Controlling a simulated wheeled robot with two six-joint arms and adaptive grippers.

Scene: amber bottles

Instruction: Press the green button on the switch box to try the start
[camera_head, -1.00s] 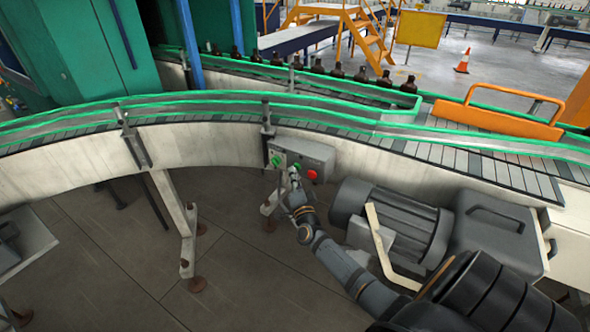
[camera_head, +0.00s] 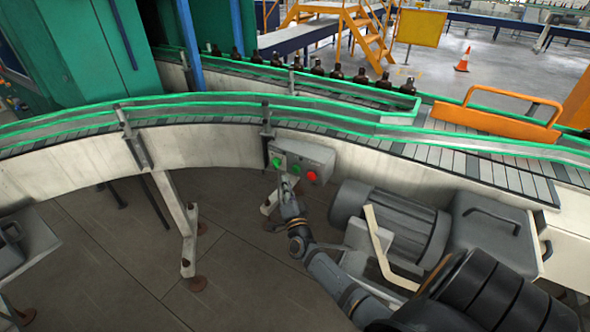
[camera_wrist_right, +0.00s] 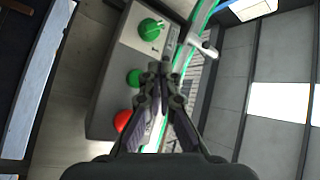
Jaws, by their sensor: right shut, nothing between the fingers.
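The grey switch box (camera_head: 318,156) is mounted on the side of the curved conveyor, right of centre in the head view. Its face has a green knob (camera_head: 277,162), a green button (camera_head: 296,169) in the middle and a red button (camera_head: 311,176). In the right wrist view the green knob (camera_wrist_right: 151,28), the green button (camera_wrist_right: 133,78) and the red button (camera_wrist_right: 122,120) show beside my fingers. My right gripper (camera_head: 288,181) is shut and empty, just below the box face. Its closed fingertips (camera_wrist_right: 162,70) appear right of the green button; I cannot tell the gap. My left gripper is not in view.
A grey motor (camera_head: 385,220) with a bent pale bracket (camera_head: 384,240) sits right of the box, close to my right arm. A conveyor support leg (camera_head: 187,240) stands to the left. Dark bottles (camera_head: 337,72) line the conveyor behind.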

